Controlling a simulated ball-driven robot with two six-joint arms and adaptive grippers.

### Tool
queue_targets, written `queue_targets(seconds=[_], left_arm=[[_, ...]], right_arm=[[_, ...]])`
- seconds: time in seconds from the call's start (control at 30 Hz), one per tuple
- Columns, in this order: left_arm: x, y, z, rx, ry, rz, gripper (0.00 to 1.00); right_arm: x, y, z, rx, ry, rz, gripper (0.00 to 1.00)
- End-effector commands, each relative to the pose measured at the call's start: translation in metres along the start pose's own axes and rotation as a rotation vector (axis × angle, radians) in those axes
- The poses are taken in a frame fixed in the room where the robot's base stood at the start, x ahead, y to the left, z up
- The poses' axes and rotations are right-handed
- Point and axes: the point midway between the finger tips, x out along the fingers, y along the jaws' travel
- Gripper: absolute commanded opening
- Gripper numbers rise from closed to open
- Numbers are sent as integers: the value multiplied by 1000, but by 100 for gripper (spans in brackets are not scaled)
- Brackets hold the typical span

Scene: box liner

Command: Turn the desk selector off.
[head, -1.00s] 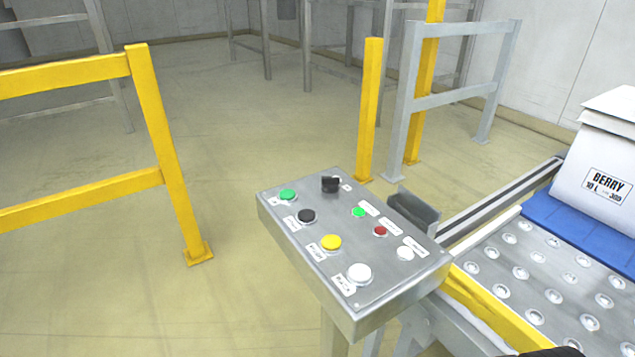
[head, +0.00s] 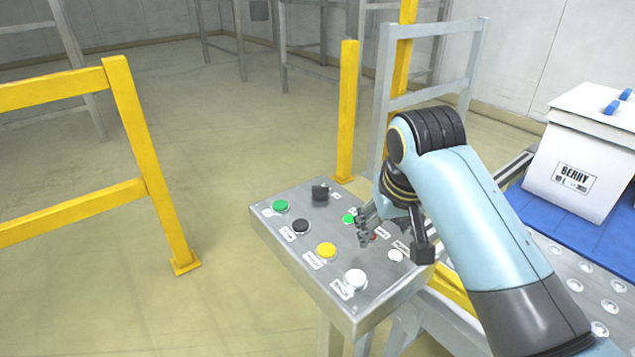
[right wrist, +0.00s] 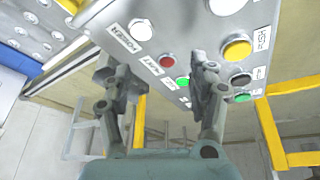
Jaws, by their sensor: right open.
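The desk selector, a black knob (head: 320,193), stands at the far edge of the grey control panel (head: 345,300) in the head view. Its setting is too small to read. I cannot make it out in the right wrist view, where a finger covers part of the panel. My right gripper (head: 366,228) is open and empty over the panel's right half, near the green and red lamps and to the right of the selector. In the right wrist view its two fingers (right wrist: 152,72) are spread apart. My left gripper is not in view.
The panel also carries green (head: 280,206), black (head: 300,227), yellow (head: 326,251) and white (head: 355,279) buttons. A yellow rail (head: 150,165) stands left, a yellow post (head: 347,110) behind. A white BERRY box (head: 590,165) sits on a blue surface at right.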

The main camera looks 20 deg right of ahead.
Motion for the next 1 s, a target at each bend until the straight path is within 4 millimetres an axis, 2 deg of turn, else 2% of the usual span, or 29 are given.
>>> queue_targets(seconds=[0.03, 0.17, 0.3, 0.4, 0.57, 0.67, 1.0], left_arm=[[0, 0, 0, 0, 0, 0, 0], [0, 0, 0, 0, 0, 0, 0], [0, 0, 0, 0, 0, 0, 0], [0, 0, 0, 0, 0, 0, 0], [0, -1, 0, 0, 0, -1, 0], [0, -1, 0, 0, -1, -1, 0], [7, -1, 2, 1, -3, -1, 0]], right_arm=[[0, -9, -19, 8, 6, -5, 60], [-5, -33, -67, 24, 14, -15, 60], [-18, -62, -118, 32, 24, -24, 60], [-26, -75, -140, 32, 27, -26, 60], [-24, -81, -150, 32, 28, -24, 60], [-10, -80, -150, 31, 27, -23, 60], [57, -82, -152, 32, 27, -24, 60]])
